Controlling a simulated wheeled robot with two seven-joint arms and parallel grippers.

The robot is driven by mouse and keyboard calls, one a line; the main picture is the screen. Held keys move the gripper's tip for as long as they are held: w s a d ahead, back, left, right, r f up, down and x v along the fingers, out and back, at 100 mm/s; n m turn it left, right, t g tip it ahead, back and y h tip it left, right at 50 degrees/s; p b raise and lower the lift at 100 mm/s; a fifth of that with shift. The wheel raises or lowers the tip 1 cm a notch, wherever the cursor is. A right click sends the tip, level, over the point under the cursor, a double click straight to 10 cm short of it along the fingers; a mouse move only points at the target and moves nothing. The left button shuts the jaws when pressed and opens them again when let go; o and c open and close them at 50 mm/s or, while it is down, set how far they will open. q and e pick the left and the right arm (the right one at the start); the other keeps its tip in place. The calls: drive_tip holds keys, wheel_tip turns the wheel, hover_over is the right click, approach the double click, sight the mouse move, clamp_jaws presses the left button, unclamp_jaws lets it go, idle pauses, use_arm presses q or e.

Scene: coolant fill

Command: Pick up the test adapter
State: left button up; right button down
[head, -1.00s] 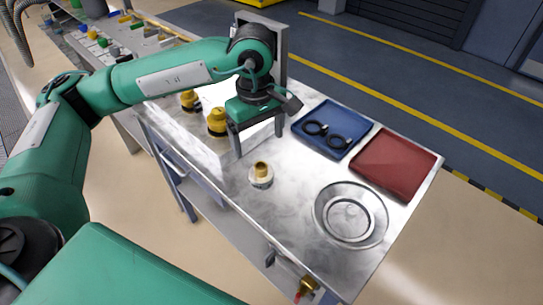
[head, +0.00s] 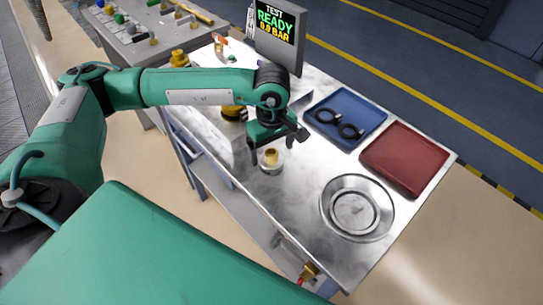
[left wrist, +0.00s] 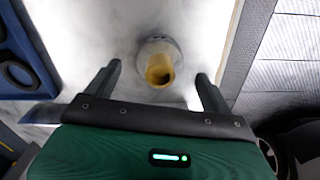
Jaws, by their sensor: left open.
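The test adapter appears to be the brass-coloured fitting (head: 271,156) on a round pale base on the metal bench. In the left wrist view the brass fitting (left wrist: 159,70) stands upright between and just beyond the fingertips. My left gripper (head: 275,148) is open and empty, above and close to it, with its fingers pointing down. In the left wrist view, my left gripper (left wrist: 157,78) has one finger on each side of the fitting, with gaps. My right gripper is not in view.
A blue tray (head: 372,104) with two black rings and a red tray (head: 405,158) lie to the right. A round metal dish (head: 357,208) sits nearer the front. A display (head: 275,30) reading "TEST READY 0.0 BAR" stands behind. Yellow-capped fittings (head: 180,58) stand at left.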

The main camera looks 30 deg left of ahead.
use_arm(q)
wheel_tip(320, 180, down, 2)
drive_tip(key=shift+f, duration=0.25)
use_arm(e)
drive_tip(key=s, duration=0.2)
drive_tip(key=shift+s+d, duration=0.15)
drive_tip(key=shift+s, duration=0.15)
use_arm(q)
drive_tip(key=shift+c, duration=1.4)
drive_tip(key=c, duration=0.9)
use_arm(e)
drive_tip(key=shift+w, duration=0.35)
use_arm(q)
drive_tip(key=shift+r, duration=0.1)
